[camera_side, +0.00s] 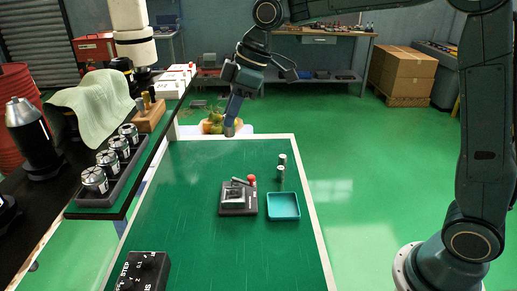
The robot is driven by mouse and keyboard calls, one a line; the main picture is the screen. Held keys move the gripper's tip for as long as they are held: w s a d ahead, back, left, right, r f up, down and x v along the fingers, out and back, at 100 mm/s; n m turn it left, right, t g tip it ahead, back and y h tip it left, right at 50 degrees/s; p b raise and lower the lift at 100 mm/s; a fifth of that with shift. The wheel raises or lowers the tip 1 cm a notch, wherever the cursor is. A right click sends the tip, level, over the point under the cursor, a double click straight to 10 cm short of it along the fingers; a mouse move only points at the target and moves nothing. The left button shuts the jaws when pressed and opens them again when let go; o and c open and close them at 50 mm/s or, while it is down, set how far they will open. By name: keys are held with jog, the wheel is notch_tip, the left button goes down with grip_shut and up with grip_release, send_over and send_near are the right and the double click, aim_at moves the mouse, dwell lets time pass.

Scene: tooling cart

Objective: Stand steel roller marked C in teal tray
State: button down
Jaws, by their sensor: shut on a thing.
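The teal tray (283,217) lies to the right of the table's middle and looks empty. My gripper is beyond it and to its left, well apart from it. Two other steel rollers, (282,158) and (280,173), stand upright beyond the tray; their marks are too small to read.
A dark fixture with a red knob (238,203) sits just left of the tray. A black control box (143,273) is at the near left. A raised dark shelf (107,200) with a rack of collets runs along the left.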

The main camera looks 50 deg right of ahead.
jog(key=s+d, duration=0.8)
jog(key=s, duration=0.1)
send_over(285, 207)
notch_tip(285, 207, down, 17)
jog(key=shift+f, duration=0.1)
dwell(0.5)
jog(key=shift+f, duration=1.85)
jog(key=shift+f, duration=0.1)
jog(key=c, duration=1.3)
grip_release()
jog(key=shift+o, duration=0.2)
